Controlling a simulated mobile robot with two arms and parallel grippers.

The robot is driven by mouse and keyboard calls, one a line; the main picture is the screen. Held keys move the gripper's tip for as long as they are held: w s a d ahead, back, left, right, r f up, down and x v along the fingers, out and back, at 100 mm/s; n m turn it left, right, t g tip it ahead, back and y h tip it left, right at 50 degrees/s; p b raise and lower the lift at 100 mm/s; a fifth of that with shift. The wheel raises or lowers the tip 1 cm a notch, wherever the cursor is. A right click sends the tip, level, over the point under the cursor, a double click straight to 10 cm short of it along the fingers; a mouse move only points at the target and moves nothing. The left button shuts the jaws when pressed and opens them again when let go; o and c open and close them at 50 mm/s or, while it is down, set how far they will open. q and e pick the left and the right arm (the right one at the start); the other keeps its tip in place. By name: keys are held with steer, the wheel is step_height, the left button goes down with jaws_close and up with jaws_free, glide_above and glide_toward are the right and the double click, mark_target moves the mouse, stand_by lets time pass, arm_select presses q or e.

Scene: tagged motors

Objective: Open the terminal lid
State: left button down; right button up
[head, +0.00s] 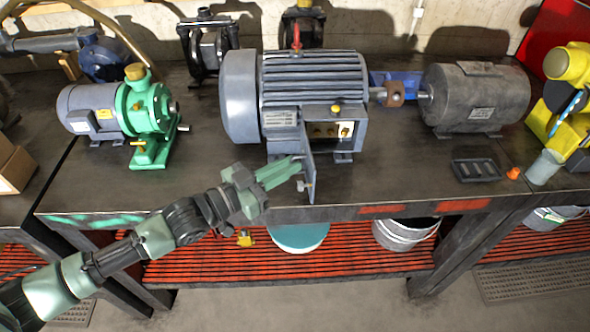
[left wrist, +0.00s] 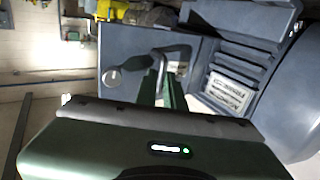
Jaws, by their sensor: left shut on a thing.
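The large grey motor (head: 310,80) stands on the bench with its terminal box (head: 355,136) facing me. The grey terminal lid (head: 309,168) stands swung out from the box toward me, seen nearly edge-on. Brass terminals (head: 325,130) show inside the open box. My left gripper (head: 298,168) is at the left of the lid, shut on its handle. In the left wrist view the lid (left wrist: 130,45) carries a bent dark handle (left wrist: 172,50) at the fingers and a round knob (left wrist: 112,77) to their left. The exact grip is partly hidden by the fingers. My right gripper is not in view.
A green pump (head: 148,120) with a grey motor stands left of the large motor. A dark grey motor (head: 470,98) stands at right, joined by a shaft coupling. The front middle bench is clear.

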arm_select(q)
steer(key=shift+w+a+r, duration=0.3)
steer(key=shift+w+a, duration=0.35)
steer(key=shift+a, duration=0.25)
steer(key=c, duration=1.8)
jaws_free()
steer(key=shift+o, duration=1.4)
steer(key=shift+w+d, duration=0.15)
steer(key=shift+d, duration=0.05)
steer(key=shift+w+d+f, duration=0.15)
steer(key=shift+f, duration=0.1)
steer(key=shift+s, duration=0.25)
